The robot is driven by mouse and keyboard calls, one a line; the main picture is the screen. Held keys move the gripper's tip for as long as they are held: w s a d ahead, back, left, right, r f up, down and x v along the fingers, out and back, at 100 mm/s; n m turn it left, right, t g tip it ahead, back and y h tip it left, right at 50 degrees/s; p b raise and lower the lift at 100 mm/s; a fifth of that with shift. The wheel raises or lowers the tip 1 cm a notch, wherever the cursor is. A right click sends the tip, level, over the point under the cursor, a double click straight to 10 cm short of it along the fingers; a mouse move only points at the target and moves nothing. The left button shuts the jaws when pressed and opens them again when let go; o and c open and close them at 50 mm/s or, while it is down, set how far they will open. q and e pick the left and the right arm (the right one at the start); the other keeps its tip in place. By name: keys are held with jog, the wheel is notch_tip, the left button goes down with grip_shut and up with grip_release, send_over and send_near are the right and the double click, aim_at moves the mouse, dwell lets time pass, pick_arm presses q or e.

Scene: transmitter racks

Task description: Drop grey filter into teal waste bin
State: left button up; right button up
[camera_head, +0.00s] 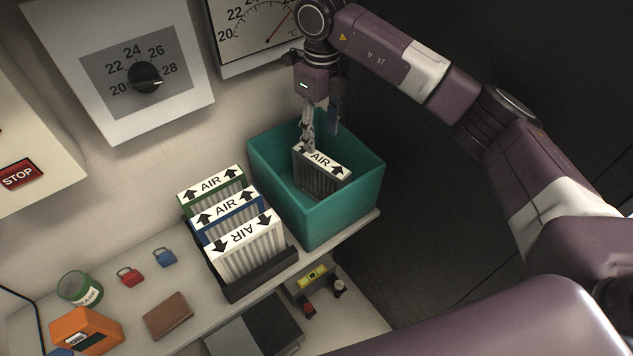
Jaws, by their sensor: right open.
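The grey filter (320,178), with a white "AIR" label and arrows pointing up, stands inside the teal waste bin (316,222). The bin sits at the right end of the shelf. My right gripper (308,145) reaches down over the bin from above, its fingers open at the top left edge of the filter. Whether a finger still touches the filter I cannot tell. The filter's lower end is partly hidden by the bin's front wall. My left gripper is not in view.
A black rack (262,279) left of the bin holds a green filter (211,186), a blue filter (228,215) and a white filter with arrows down (246,250). A brown wallet-like item (168,316), padlocks and an orange box (86,330) lie further left.

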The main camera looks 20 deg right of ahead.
notch_tip(320, 180, up, 8)
jog(key=shift+f, duration=0.25)
jog(key=shift+f, duration=0.1)
dwell(0.5)
